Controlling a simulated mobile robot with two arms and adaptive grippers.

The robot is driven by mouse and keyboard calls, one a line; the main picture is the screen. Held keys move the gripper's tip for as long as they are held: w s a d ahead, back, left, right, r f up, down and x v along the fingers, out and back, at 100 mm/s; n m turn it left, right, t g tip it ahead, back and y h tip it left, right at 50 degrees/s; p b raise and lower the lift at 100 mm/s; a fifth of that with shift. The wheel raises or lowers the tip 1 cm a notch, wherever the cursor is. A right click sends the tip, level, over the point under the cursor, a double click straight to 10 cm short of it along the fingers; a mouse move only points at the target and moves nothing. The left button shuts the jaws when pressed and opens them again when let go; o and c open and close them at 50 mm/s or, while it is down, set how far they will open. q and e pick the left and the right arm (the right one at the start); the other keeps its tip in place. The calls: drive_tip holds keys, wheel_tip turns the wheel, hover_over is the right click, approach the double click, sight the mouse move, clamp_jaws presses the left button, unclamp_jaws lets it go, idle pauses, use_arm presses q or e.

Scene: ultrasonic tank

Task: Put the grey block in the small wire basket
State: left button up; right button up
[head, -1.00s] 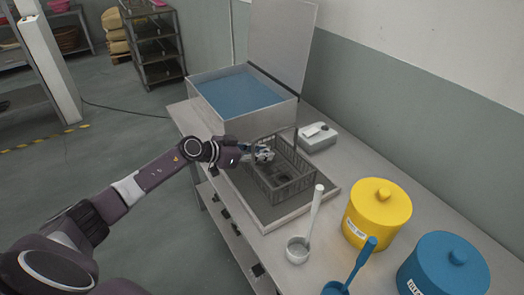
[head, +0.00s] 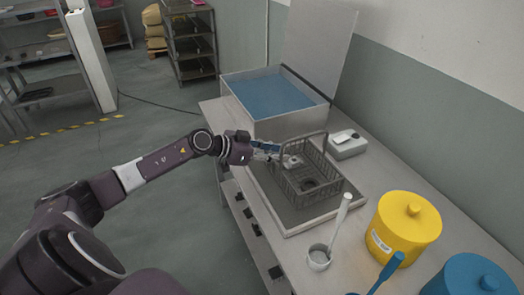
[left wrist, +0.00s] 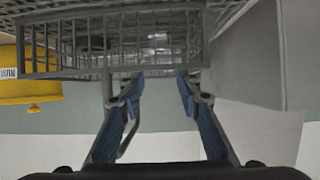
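The small wire basket (head: 338,192) is grey and stands on a tray at the front of the tank. A small light grey piece, seemingly the grey block (head: 292,162), shows inside its left part; the wires partly cover it. A darker round thing (head: 308,184) also lies in the basket. My left gripper (head: 268,150) is at the basket's left side, near one end of its raised handle. In the left wrist view, my left gripper's fingers (left wrist: 158,92) are apart with nothing between them, close to the basket's bars (left wrist: 50,45). My right gripper is out of view.
The tank of blue liquid (head: 270,97) with a raised lid stands behind the basket. A grey box (head: 346,146) sits right of it. A ladle (head: 320,258) and yellow (head: 405,230) and blue (head: 468,275) canisters are in front.

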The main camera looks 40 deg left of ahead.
use_arm(q)
drive_tip(key=v, duration=0.6)
drive_tip(key=shift+s, duration=0.25)
drive_tip(key=shift+r, duration=0.1)
drive_tip(key=shift+a, duration=0.1)
